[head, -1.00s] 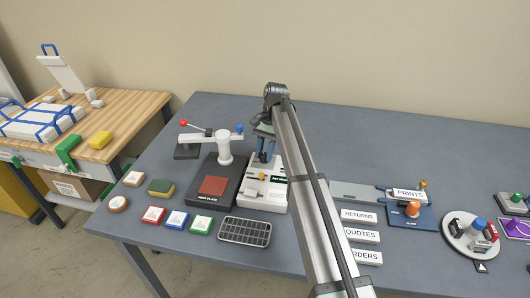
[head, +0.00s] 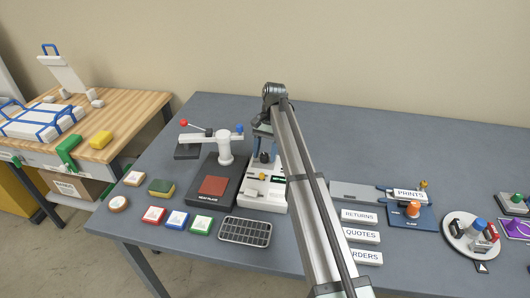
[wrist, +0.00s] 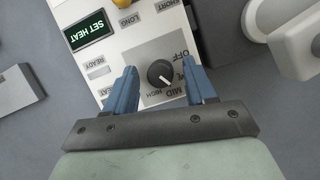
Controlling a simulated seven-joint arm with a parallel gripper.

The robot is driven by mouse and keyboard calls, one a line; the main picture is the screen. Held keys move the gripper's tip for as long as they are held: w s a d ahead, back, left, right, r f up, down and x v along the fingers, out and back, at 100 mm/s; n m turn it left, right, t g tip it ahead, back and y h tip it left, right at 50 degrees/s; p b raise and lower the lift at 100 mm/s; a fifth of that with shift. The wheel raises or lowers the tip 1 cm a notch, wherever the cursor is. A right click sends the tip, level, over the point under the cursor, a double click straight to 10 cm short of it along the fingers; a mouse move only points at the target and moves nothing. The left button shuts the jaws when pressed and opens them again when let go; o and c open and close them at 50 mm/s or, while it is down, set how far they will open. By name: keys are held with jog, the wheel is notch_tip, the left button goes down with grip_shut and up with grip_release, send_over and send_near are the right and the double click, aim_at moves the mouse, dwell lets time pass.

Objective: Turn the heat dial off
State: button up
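The heat dial (wrist: 158,75) is a round black knob with a white pointer on a grey plate, on the white laminator (head: 259,193). Its plate has OFF, MID and HIGH labels, upside down in the wrist view, and a partly hidden label by the right finger. The pointer slants down and right, toward MID. My gripper (wrist: 162,76) is open, with one blue finger on each side of the dial and a visible gap on both sides. In the head view my gripper (head: 263,147) is over the laminator's back part.
A display (wrist: 86,31) on the laminator reads SET HEAT. A white rounded part (wrist: 285,35) stands close to the right finger in the wrist view. The heat plate (head: 213,186) and a white post with a lever (head: 225,150) are left of the laminator.

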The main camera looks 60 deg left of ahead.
aim_at(265, 155)
jog(key=shift+r, duration=0.1)
jog(key=shift+w+a+r, duration=0.3)
jog(key=shift+r, duration=0.2)
jog(key=w+a, duration=0.2)
jog(key=w, duration=0.1)
jog(key=w+a, duration=0.2)
jog(key=w, duration=0.1)
jog(key=w+a, duration=0.2)
jog(key=w, duration=0.1)
jog(key=shift+w+a+f, duration=0.1)
jog(key=shift+w+a, duration=0.15)
jog(key=shift+w, duration=0.1)
jog(key=shift+o, duration=0.2)
jog(key=s+d+r+m+t+y, duration=0.1)
jog(key=s+d+r+m+t, duration=0.1)
jog(key=s+d+r, duration=0.3)
jog(key=s+d+r+m+t+y, duration=0.1)
jog(key=s+d+r+m+t, duration=0.15)
jog(key=s+r, duration=0.4)
jog(key=shift+g, duration=0.45)
jog(key=f, duration=1.2)
jog(key=shift+w+f, duration=0.35)
jog(key=shift+f, duration=0.05)
jog(key=c, duration=1.1)
